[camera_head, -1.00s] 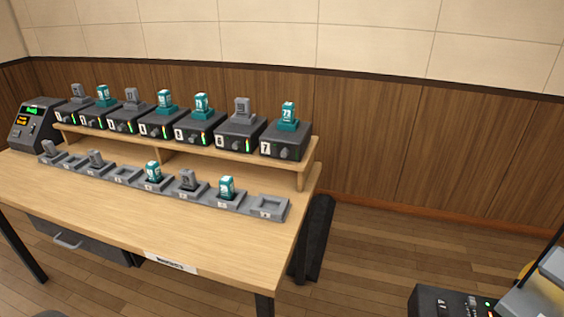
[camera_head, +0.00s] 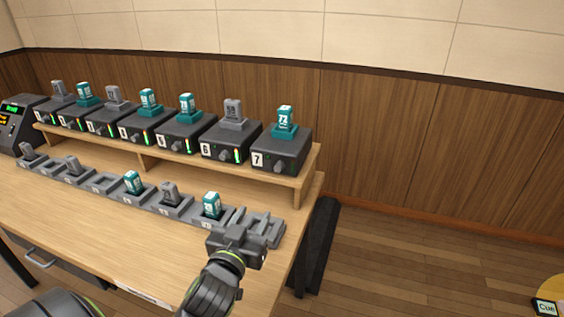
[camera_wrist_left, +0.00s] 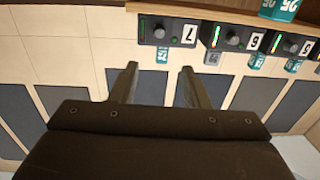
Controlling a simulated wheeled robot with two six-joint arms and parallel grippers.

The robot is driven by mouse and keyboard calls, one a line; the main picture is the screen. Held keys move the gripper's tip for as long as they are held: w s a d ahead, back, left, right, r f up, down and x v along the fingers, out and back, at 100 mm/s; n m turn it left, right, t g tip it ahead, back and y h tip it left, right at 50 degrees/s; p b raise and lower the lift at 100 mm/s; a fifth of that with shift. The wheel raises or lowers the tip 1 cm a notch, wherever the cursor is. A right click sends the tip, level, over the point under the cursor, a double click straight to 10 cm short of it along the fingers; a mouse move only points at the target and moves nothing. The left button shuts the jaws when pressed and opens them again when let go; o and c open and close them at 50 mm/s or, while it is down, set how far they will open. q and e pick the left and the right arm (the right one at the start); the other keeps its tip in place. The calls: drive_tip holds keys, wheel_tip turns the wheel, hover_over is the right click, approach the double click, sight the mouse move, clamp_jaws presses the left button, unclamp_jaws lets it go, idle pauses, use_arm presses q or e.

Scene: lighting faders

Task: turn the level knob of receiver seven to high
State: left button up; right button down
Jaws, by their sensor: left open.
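Receiver seven (camera_head: 279,150) is the dark box at the right end of the raised shelf, with a teal block numbered 72 (camera_head: 286,120) standing on top. Its small dark level knob (camera_head: 279,168) is on the front face, right of the white 7 label. In the left wrist view, which looks upside down, receiver seven (camera_wrist_left: 173,30) is near the top with its round knob (camera_wrist_left: 158,33). My left gripper (camera_head: 257,224) is open and empty, over the front tray row, in front of and below the receiver, apart from it. My right gripper is not in view.
Receiver six (camera_head: 225,141) stands close on the left of seven. The wooden shelf (camera_head: 235,171) projects under the receivers. A tray row with a teal block (camera_head: 211,204) and grey ones lies on the table below.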

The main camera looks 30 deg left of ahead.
use_arm(q)
approach(278, 169)
drive_tip(key=p+x, duration=0.1)
drive_tip(key=x, duration=0.6)
drive_tip(key=shift+w+a, duration=0.1)
drive_tip(key=shift+w, duration=0.05)
drive_tip(key=shift+w+a, duration=0.15)
drive_tip(key=shift+w, duration=0.4)
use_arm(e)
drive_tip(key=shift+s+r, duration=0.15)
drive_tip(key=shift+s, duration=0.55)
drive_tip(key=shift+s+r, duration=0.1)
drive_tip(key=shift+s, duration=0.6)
use_arm(q)
drive_tip(key=shift+c, duration=0.3)
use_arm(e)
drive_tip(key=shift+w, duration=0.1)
use_arm(q)
clamp_jaws()
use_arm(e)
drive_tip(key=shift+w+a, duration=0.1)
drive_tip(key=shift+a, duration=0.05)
